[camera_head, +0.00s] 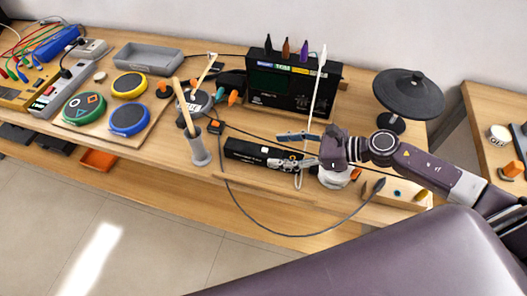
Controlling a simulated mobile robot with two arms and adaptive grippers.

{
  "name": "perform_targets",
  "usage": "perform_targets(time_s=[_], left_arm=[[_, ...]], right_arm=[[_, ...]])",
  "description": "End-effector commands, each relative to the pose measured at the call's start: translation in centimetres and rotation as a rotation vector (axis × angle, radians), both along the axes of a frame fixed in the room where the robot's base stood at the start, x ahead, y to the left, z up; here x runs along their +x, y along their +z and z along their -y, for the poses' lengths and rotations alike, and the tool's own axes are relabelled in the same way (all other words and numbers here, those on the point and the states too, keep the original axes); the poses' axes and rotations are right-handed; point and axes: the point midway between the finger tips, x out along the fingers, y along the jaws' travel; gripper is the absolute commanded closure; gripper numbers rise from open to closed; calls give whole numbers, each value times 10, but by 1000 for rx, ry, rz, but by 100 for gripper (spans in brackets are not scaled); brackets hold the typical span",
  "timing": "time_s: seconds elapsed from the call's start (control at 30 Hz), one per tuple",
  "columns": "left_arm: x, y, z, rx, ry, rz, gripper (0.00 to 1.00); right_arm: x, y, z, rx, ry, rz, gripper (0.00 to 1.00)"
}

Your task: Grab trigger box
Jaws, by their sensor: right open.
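A long, low black box (248,150) with white lettering, which looks like the trigger box, lies near the front edge of the wooden table. My right gripper (287,149) reaches in from the right. It is open, with one finger above the box's right end and the other low in front of that end. I cannot tell whether the fingers touch it. The gripper hides part of the right end. My left gripper is not in view.
A tall black unit (284,82) with colored labels stands behind. A grey stick holder (199,149) stands left of the box. A black cable (290,234) loops over the front edge. A round black pad (408,93) and colored pads (129,118) stand on the table (150,165).

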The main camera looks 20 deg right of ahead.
Motion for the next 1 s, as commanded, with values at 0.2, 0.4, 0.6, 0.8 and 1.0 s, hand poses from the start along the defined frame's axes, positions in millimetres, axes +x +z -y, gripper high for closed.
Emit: perform_targets(time_s=[0.2,0.4,0.6,0.8,1.0], left_arm=[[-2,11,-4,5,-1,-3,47],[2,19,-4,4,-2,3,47],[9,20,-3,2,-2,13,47],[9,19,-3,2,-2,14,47],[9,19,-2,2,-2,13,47]], right_arm=[[14,-6,-21,4,0,1,46],[28,-18,-42,3,-1,1,46],[30,-23,-45,-1,0,-1,46],[30,-22,-45,0,0,0,56],[30,-22,-45,0,0,0,78]])
